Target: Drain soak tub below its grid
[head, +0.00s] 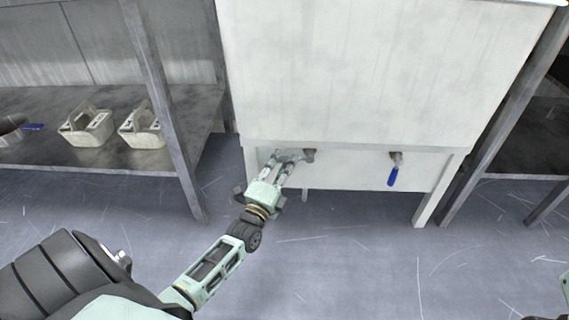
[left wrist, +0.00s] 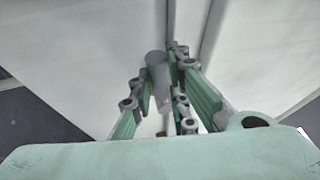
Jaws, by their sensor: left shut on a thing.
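The soak tub (head: 370,75) is a large white box on legs in the head view; its inside and grid are out of sight. Two drain valves stick out low on its front. The right valve (head: 394,170) has a blue lever hanging down. My left gripper (head: 290,158) is at the left valve (head: 309,155), shut on part of it. In the left wrist view, a grey cylinder (left wrist: 157,78) of this valve shows between the fingers (left wrist: 160,95). The left valve's lever is hidden by the fingers. My right gripper is not in view.
A grey shelf (head: 60,172) at the left holds two pale carriers (head: 88,126) (head: 142,127) and a blue-handled thing (head: 30,127). Its post (head: 165,100) stands close to the tub. Another dark rack (head: 520,150) stands at the right. The floor (head: 370,250) in front is clear.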

